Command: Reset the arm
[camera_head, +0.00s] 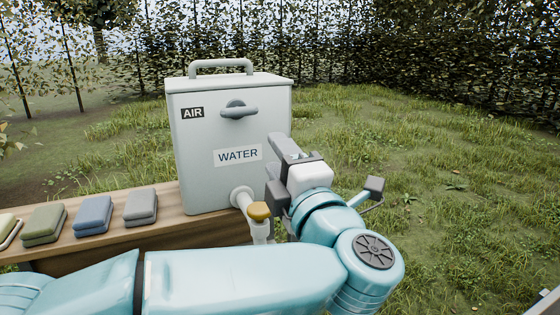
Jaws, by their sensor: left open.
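My left arm comes in from the left across the bottom of the head view. It bends back at the right, and its gripper (275,170) is in front of the right side of the white water tank (222,180). The gripper's grey fingers are apart, with nothing seen between them. The arm's light blue links hide the lower front of the scene. I cannot tell whether the gripper touches the tank.
The tank stands on a wooden bench (160,200). A tap with a yellow knob (259,211) sticks out at its lower right. Folded cloths, including a grey one (141,206) and a blue one (93,215), lie left of the tank. Open grass (450,160) lies to the right.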

